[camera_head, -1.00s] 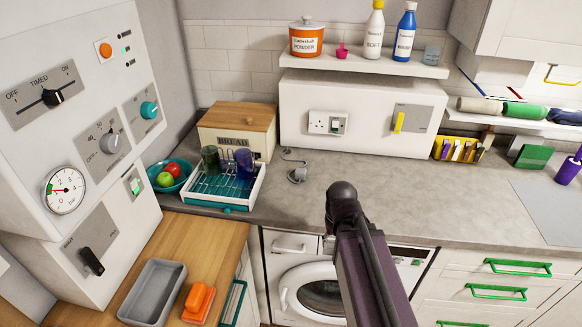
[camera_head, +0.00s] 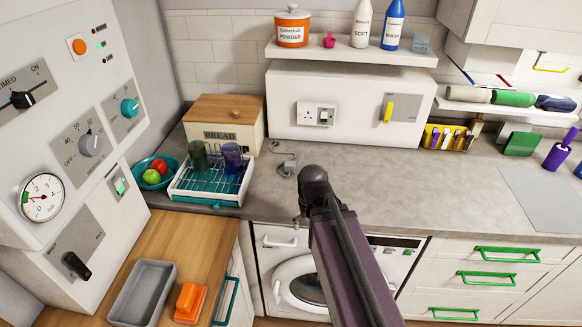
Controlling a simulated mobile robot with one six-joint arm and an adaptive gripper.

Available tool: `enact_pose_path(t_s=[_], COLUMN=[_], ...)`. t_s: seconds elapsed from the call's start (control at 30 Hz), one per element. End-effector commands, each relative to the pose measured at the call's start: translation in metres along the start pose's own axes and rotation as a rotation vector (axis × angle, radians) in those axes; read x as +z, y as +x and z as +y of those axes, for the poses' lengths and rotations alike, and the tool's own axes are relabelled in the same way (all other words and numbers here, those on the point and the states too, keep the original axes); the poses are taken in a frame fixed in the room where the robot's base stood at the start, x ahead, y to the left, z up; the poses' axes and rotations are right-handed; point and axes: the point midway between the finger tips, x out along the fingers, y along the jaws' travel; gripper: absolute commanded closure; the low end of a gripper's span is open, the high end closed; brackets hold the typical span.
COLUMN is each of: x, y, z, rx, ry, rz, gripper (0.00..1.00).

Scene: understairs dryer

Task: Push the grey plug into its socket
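The grey plug (camera_head: 290,167) lies on the grey worktop, right of the dish rack, with its grey cord (camera_head: 278,148) curling behind it. The white socket (camera_head: 307,113) is on the front of the white box behind the worktop, with a switch (camera_head: 326,116) at its right. Nothing is in the socket. My dark arm rises from the bottom of the picture and ends near the worktop's front edge, just in front of and right of the plug.
A dish rack (camera_head: 216,197) with two glasses and a bread bin (camera_head: 256,133) stand left of the plug. A shelf (camera_head: 350,51) with a jar and bottles overhangs the white box. A yellow lever (camera_head: 388,110) is right of the socket. The worktop right of my arm is clear.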

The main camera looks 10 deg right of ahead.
Motion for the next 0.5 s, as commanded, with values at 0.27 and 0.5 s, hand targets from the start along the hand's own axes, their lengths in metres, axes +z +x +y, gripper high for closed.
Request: enact_pose_path(t_s=[0.27,0.5], x=[-0.068,-0.154], y=[-0.040,-0.087], z=[-0.007,-0.014], rx=[0.030,0.055], ry=[0.076,0.186], rz=[0.093,0.228], gripper=[0.00,0.00])
